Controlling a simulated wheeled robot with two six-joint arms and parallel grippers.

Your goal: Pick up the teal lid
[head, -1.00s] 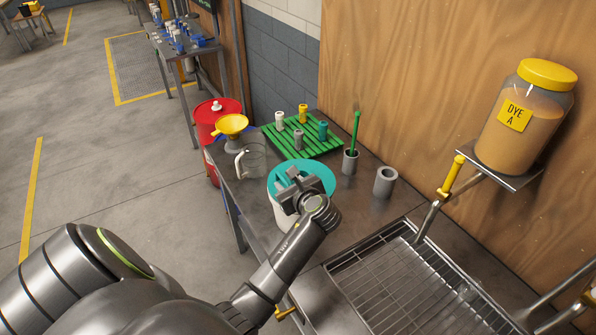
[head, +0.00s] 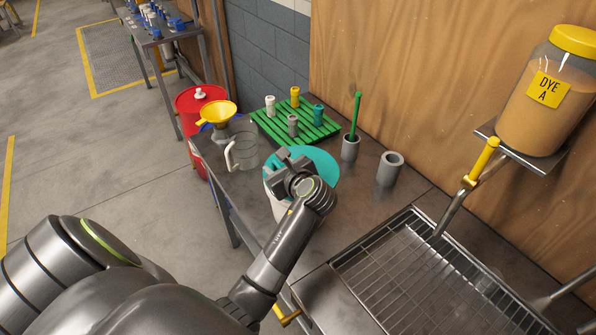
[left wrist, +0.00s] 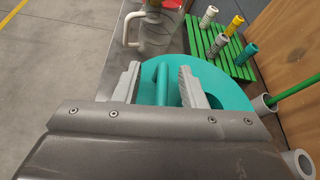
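The teal lid (head: 322,165) is a round disc on top of a white bucket (head: 279,209) at the table's near edge. In the left wrist view the lid (left wrist: 215,82) fills the middle, and its raised teal handle bar (left wrist: 162,82) stands between my two fingers. My left gripper (head: 284,162) is over the lid in the head view and hides part of it. In the left wrist view the left gripper (left wrist: 161,86) is open, with a gap on each side of the handle. My right gripper is in neither view.
A clear jug (head: 243,150) stands left of the bucket, near a yellow funnel (head: 216,114) and red drum (head: 190,101). Behind are a green rack (head: 272,127) with several small cylinders, a grey cup (head: 350,148) and a grey cylinder (head: 390,168). A wire grate (head: 420,275) lies at right.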

